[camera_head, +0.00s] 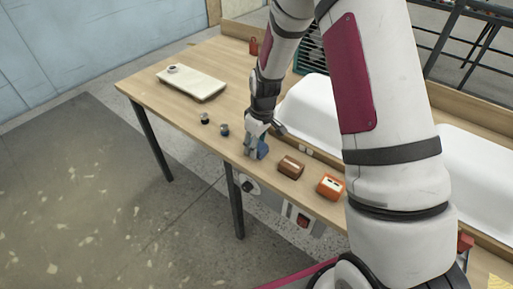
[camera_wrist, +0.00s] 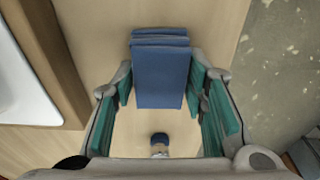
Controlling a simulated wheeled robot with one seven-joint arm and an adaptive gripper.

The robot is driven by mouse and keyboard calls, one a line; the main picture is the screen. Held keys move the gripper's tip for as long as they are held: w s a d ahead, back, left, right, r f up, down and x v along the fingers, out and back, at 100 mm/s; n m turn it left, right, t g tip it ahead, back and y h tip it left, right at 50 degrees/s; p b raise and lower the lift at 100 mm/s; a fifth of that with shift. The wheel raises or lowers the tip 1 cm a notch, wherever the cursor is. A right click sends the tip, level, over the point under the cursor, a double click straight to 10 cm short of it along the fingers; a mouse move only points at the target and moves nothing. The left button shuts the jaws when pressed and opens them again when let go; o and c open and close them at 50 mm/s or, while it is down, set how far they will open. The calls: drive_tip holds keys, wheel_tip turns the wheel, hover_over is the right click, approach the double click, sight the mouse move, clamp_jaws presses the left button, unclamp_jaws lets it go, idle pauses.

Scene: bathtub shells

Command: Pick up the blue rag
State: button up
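The blue rag (camera_head: 263,149) is a folded, layered block on the wooden table near its front edge. In the wrist view the rag (camera_wrist: 160,75) lies between the two green-padded fingers. My gripper (camera_head: 254,150) is lowered at the rag and hides part of it in the head view. In the wrist view my gripper (camera_wrist: 163,95) has its fingers spread on either side of the rag, with narrow gaps visible. I cannot tell how far down the fingertips reach.
A brown block (camera_head: 291,166) and an orange box (camera_head: 330,186) sit right of the rag. Two small dark-topped items (camera_head: 224,130) stand to its left. A white tub shell (camera_head: 312,103) is behind. A pale slab (camera_head: 191,84) lies at the far left.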

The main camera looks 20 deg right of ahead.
drive_tip(key=shift+c, duration=1)
drive_tip(key=shift+r, duration=0.1)
drive_tip(key=shift+r, duration=0.55)
wheel_tip(320, 180, up, 2)
drive_tip(key=shift+r, duration=0.1)
drive_tip(key=s+d+r, duration=0.1)
drive_tip(key=s, duration=1.5)
drive_tip(key=shift+r, duration=0.25)
